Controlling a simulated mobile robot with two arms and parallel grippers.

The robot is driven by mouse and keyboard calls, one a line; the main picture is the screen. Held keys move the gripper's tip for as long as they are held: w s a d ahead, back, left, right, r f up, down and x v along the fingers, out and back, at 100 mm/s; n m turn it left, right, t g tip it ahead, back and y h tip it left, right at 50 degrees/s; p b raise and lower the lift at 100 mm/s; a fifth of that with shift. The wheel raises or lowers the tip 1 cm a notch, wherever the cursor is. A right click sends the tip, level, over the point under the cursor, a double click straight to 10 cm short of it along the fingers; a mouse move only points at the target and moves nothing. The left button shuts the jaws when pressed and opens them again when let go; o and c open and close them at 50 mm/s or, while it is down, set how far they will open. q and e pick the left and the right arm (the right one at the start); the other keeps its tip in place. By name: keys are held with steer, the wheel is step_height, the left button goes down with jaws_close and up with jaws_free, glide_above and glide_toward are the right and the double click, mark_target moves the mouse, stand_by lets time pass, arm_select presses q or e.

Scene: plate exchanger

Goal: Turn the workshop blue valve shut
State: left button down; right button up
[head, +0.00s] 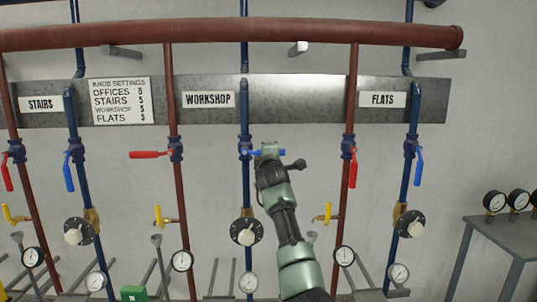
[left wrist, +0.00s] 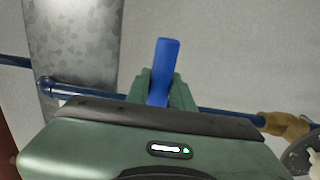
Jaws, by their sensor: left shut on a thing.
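The workshop blue valve (head: 245,150) sits on the blue pipe below the WORKSHOP label (head: 208,99). Its blue handle (head: 253,153) points right, about square across the upright pipe. My left gripper (head: 270,151) is shut on this handle and hides part of it. In the left wrist view, the handle (left wrist: 167,62) sticks out between the green fingers (left wrist: 160,88), across the blue pipe (left wrist: 215,111). My right gripper is not in view.
The workshop red valve handle (head: 150,154) lies level to the left. The stairs blue handle (head: 68,173) and flats blue handle (head: 419,171) hang down. A table with gauges (head: 495,202) stands at right.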

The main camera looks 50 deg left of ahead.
arm_select(q)
steer(key=shift+r, duration=0.2)
steer(key=c, duration=1.2)
jaws_free()
steer(key=shift+s+f, duration=0.1)
steer(key=shift+s+d+f, duration=0.1)
steer(key=shift+s+d, duration=0.05)
steer(key=shift+d, duration=0.1)
steer(key=b+v, duration=0.1)
steer(key=v, duration=0.6)
steer(key=shift+b, duration=0.3)
steer(key=shift+s, duration=0.1)
